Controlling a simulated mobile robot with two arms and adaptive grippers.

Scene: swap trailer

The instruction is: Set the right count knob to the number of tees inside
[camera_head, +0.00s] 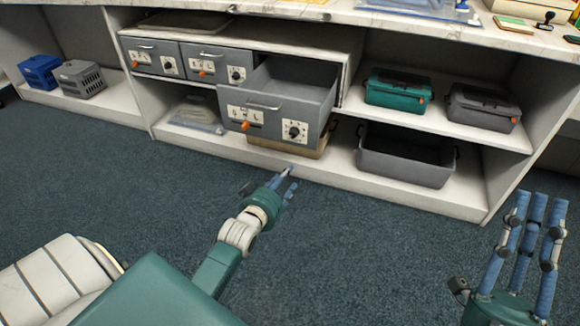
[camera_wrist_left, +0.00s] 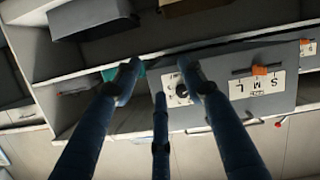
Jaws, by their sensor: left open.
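A grey drawer (camera_head: 272,108) at the centre of the shelf unit is pulled out. Its front has a white plate with letters, an orange slider (camera_head: 246,126) and a dark count knob (camera_head: 294,130) at its right end. The drawer's floor is largely hidden, and I make out no tees. My left gripper (camera_head: 284,183) is open and empty, below and in front of this drawer, apart from the knob. In the left wrist view the knob (camera_wrist_left: 182,91) appears between the fingertips, beside the S M L plate (camera_wrist_left: 257,84). My right gripper (camera_head: 535,212) is open and empty at the right.
Two closed drawers (camera_head: 150,58) with similar plates are left of the open one. A teal box (camera_head: 397,91) and a grey box (camera_head: 482,108) stand on the right shelf, above an open grey bin (camera_head: 403,166). The carpet before the unit is clear.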

